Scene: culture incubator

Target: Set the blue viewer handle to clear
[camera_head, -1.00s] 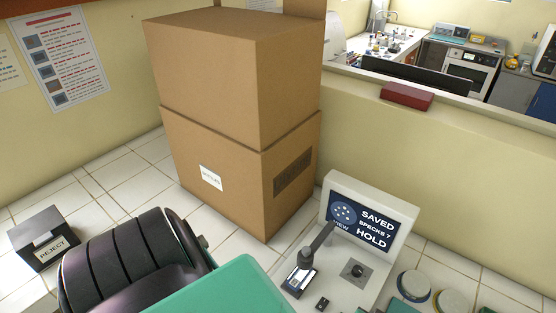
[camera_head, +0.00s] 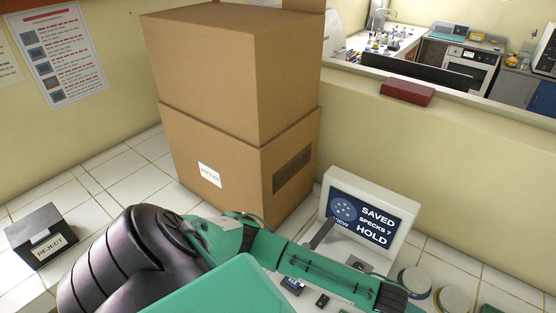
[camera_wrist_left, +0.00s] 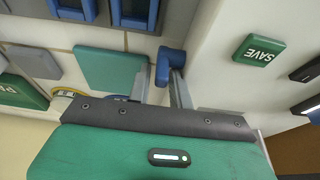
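The blue viewer handle (camera_wrist_left: 166,66) shows in the left wrist view as a small bent blue piece at the fingertips of my left gripper (camera_wrist_left: 158,82). The two grey fingers stand apart, and the handle is close to the right finger in the picture; whether it touches is unclear. In the head view my left arm crosses in front of the viewer, and its fingers and the blue handle cannot be made out. My right gripper is in neither view.
A green SAVE button (camera_wrist_left: 258,48) is right of the handle in the wrist view. Stacked cardboard boxes (camera_head: 235,80) stand behind my left arm. A dark REJECT box (camera_head: 42,235) is at left. Round pieces (camera_head: 414,280) lie right of the viewer. A low wall runs behind.

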